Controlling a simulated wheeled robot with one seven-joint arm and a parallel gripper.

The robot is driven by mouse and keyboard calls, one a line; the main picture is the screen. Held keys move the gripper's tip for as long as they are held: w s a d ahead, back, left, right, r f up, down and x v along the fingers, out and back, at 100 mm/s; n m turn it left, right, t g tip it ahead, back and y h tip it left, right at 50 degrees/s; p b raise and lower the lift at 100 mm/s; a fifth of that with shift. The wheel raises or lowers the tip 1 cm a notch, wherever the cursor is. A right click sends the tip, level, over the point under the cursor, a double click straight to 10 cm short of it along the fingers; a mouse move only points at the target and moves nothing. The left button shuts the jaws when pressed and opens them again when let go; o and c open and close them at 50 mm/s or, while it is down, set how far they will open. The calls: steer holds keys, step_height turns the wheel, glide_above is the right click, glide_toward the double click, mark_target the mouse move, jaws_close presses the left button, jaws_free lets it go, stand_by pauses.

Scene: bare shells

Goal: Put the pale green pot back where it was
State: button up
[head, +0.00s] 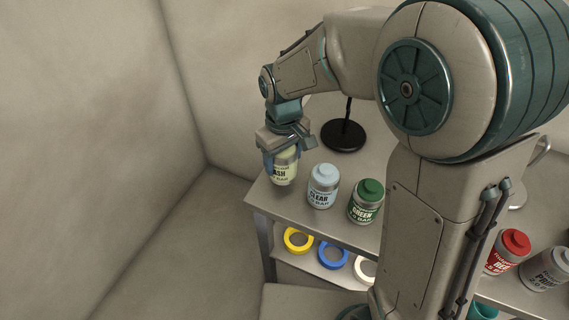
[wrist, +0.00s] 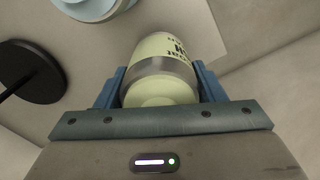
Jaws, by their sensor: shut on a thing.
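The pale green pot (head: 284,168) is a small jar with a dark band and lettering, partly hidden by my gripper in the head view. My gripper (head: 283,154) comes down from above and is shut on it, near the left end of the shelf top. In the wrist view the pot (wrist: 162,72) sits between the blue fingers of my gripper (wrist: 160,88), one on each side. I cannot tell whether its base touches the shelf top.
A light blue pot (head: 323,187) and a dark green pot (head: 366,202) stand to the right on the shelf top (head: 290,207). A black round base (head: 343,135) is behind. Yellow (head: 298,240) and blue (head: 333,254) rings lie below. A red-lidded pot (head: 507,252) stands farther right.

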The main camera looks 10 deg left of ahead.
mark_target(284, 167)
steer(key=shift+f, duration=1.6)
steer(key=shift+f, duration=0.2)
steer(key=o, duration=1.3)
steer(key=shift+r, duration=0.1)
